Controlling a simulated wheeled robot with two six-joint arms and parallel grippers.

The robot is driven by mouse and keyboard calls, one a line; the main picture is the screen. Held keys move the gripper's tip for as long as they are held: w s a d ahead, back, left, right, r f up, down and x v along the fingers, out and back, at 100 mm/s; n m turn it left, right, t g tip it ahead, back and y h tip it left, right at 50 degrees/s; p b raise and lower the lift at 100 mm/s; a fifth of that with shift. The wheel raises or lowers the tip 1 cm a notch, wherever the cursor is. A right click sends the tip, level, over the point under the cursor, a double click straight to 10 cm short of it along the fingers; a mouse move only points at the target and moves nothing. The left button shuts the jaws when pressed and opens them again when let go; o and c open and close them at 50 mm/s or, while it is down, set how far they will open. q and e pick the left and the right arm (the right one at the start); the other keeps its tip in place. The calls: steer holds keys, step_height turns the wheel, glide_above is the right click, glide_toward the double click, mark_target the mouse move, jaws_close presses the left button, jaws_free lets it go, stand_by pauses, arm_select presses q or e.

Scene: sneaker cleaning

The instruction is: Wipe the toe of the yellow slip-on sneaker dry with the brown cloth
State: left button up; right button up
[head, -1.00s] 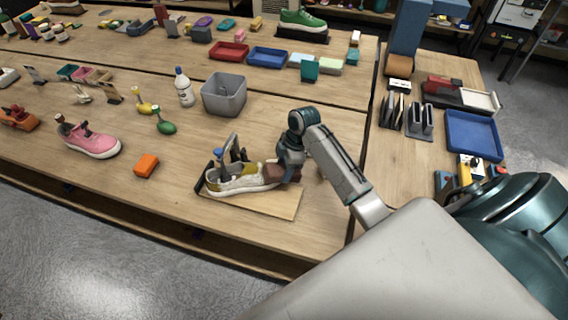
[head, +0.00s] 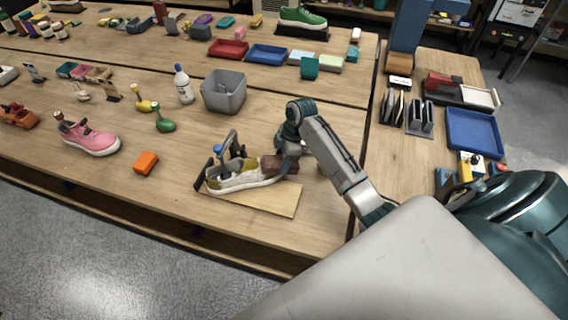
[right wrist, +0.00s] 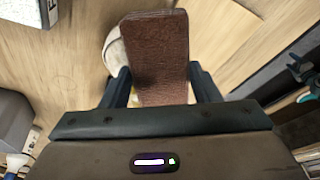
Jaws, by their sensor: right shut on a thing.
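My right gripper (head: 284,158) is shut on the brown cloth (head: 272,165), which is at the toe end of the sneaker. In the right wrist view the brown cloth (right wrist: 157,58) sits between the fingers of my right gripper (right wrist: 160,88), and a pale bit of the sneaker (right wrist: 114,50) shows behind it. The cloth hides most of the toe, so I cannot tell whether they touch. My left gripper is not in view.
A grey bin (head: 223,91) and a white bottle (head: 183,85) stand behind the board. A blue tray (head: 473,134) is on the right table. Bare tabletop lies left of the board.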

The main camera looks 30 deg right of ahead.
steer(key=shift+w+d, duration=0.25)
steer(key=shift+w, duration=0.5)
steer(key=shift+w+d+b, duration=0.3)
steer(key=shift+w+b, duration=0.1)
steer(key=shift+w, duration=0.3)
steer(key=shift+w+d+b, duration=0.25)
steer(key=shift+w+b, duration=0.15)
steer(key=shift+w, duration=0.3)
steer(key=shift+w+d, duration=0.2)
steer(key=shift+w, duration=0.2)
steer(key=shift+r+p, duration=0.25)
steer(key=shift+p, duration=0.1)
steer(key=shift+s+a+p, duration=0.25)
steer(key=shift+s+p, duration=0.45)
steer(key=shift+p, duration=0.3)
steer(key=shift+s+a, duration=0.2)
steer(key=shift+s, duration=0.4)
steer(key=shift+s+a, duration=0.2)
steer(key=shift+s, duration=0.35)
steer(key=shift+w+f, duration=0.1)
steer(key=shift+f, duration=0.15)
